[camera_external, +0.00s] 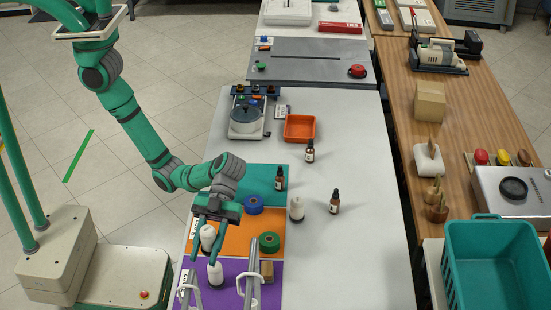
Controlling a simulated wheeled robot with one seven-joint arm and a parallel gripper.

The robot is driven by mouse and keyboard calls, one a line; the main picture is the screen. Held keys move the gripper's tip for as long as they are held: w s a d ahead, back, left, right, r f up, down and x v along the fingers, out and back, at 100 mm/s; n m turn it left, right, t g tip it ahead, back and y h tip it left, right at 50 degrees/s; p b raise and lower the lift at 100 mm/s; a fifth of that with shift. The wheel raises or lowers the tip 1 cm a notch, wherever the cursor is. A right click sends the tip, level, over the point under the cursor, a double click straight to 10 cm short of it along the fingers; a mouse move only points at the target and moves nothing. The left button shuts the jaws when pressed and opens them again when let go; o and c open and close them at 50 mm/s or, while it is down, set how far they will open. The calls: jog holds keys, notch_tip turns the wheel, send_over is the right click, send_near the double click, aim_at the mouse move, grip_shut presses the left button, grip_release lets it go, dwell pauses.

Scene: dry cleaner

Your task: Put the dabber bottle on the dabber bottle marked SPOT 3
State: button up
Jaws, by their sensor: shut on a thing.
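My gripper (207,252) points down over the front part of the table and is shut on a white dabber bottle (208,236), which looks upright between the fingers. The bottle is over the orange mat (233,244); whether its base touches anything cannot be told. A second white bottle (215,273) stands on the purple mat (225,298), just in front of my gripper. A third white bottle (297,208) stands on the bare table to the right. Small marking cards lie along the mats' left edges, but I cannot read SPOT 3 on any.
Green tape (269,242) and blue tape (253,205) lie right of my gripper. A wooden block (267,271) and metal rails (250,285) are near the front. Brown dropper bottles (335,202) stand to the right. The table's right front (360,265) is clear.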

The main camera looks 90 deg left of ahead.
jog(key=shift+w+d+f, duration=0.4)
jog(key=shift+f, duration=1.8)
jog(key=shift+f, duration=0.1)
jog(key=o, duration=1.1)
jog(key=v, duration=1.2)
jog(key=shift+r, duration=0.25)
jog(key=shift+f, duration=0.15)
